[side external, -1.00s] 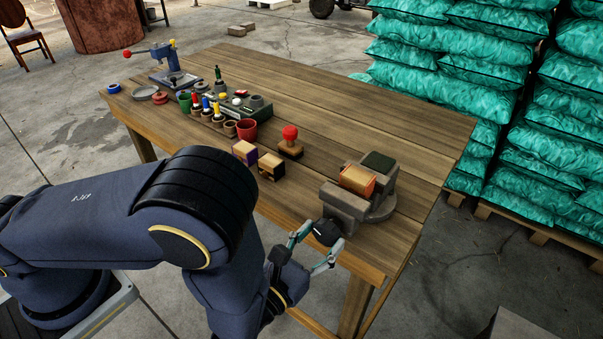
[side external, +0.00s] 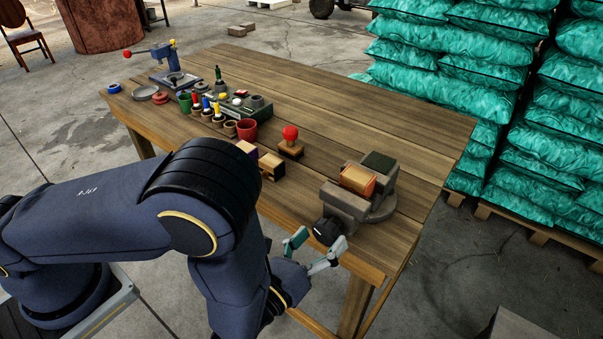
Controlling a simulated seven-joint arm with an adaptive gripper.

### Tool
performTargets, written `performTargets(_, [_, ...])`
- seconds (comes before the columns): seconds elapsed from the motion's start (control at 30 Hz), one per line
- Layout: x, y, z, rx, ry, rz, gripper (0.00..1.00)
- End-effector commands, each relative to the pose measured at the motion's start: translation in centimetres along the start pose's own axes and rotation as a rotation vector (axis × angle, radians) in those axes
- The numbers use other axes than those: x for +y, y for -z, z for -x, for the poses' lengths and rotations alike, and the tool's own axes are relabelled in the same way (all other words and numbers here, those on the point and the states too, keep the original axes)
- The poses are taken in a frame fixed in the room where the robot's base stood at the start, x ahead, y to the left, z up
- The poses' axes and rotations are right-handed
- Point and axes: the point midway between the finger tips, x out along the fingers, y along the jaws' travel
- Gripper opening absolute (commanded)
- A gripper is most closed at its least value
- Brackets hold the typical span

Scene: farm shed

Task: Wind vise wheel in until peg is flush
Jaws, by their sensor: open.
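The grey vise (side external: 347,204) stands at the near right corner of the wooden table. An orange-brown block (side external: 358,180) sits between its jaws. The black vise wheel (side external: 327,231) is on the vise's front side, facing my arm. My gripper (side external: 313,250) is open, its two teal and grey fingers spread just in front of the wheel. The fingers appear apart from the wheel, with nothing between them. I cannot make out the peg in this view.
On the table (side external: 330,110), a red-knobbed wooden block (side external: 290,144) and wooden blocks (side external: 271,166) stand left of the vise. A red cup (side external: 247,130), several small coloured items and a blue press (side external: 172,67) are farther left. The table's back right is clear. Teal sacks (side external: 460,60) are stacked behind.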

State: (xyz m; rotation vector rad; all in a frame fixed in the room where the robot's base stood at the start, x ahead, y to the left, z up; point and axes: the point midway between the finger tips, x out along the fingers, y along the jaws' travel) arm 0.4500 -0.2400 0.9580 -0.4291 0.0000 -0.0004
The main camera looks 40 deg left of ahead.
Motion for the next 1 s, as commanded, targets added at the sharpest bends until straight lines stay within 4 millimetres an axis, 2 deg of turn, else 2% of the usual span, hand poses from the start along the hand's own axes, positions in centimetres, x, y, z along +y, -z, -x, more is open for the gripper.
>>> performTargets(1.0, [0.09,0.01,-0.31,-0.002,-0.002,1.616,0.83])
